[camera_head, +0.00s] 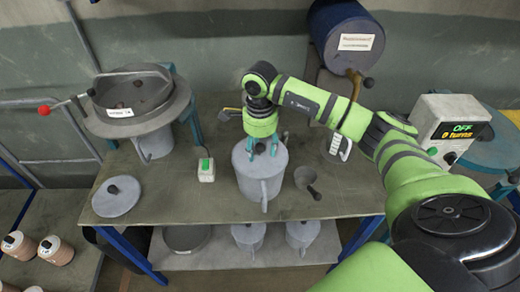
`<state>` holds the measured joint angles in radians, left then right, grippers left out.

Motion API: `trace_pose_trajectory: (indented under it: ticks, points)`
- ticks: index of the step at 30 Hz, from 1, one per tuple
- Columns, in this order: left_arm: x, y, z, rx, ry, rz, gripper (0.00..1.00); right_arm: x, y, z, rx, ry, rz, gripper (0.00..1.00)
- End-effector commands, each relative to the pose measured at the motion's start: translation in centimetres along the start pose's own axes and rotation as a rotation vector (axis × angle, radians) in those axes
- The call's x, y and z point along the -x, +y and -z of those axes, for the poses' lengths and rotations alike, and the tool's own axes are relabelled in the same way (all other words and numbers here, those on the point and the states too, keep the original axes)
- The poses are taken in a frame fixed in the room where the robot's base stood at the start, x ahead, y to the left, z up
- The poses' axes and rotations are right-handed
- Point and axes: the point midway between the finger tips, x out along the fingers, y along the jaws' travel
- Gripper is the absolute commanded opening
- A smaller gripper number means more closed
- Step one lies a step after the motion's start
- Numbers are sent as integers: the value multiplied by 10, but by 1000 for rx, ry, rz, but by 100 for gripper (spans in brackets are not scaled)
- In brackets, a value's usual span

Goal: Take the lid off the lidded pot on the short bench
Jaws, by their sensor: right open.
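A grey pot (263,189) with a side handle stands upright near the middle of the bench (330,202). A flat grey lid with a dark knob (259,149) appears to sit on its top. My right gripper (263,150) is directly above the pot, pointing down, with its teal fingers open on either side of the knob. I cannot tell whether the fingers touch the knob or lid. Another round grey lid (116,200) with a dark knob lies flat on the bench at the left. My left gripper is not in view.
A white box with a green button (206,170) stands left of the pot, and a dark ladle (307,182) lies right of it. A wide labelled pan (168,112) is at the back left. A blue drum (340,30) hangs behind. Smaller pots (248,236) stand on the lower shelf.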

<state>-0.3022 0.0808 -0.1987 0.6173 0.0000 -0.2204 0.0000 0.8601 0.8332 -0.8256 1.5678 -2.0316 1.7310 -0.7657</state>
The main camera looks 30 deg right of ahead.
Motion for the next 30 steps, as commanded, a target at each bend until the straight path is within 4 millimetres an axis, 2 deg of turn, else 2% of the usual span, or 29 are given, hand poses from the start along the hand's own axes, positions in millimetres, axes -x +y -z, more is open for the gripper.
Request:
trace_pose_trajectory:
  ticks: [8, 11, 12, 13, 25, 30]
  points:
    - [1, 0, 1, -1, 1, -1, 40, -5, 0, 0, 0, -1, 2, 56]
    - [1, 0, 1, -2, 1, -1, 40, -5, 0, 0, 0, -1, 2, 20]
    - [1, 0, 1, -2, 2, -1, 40, -5, 0, 0, 0, -1, 2, 4]
    - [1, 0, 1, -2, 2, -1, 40, -5, 0, 0, 0, -1, 2, 0]
    - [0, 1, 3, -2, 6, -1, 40, -4, -1, 0, 0, -2, 3, 0]
    - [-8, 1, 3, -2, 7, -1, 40, 6, -2, 0, -1, -2, 5, 0]
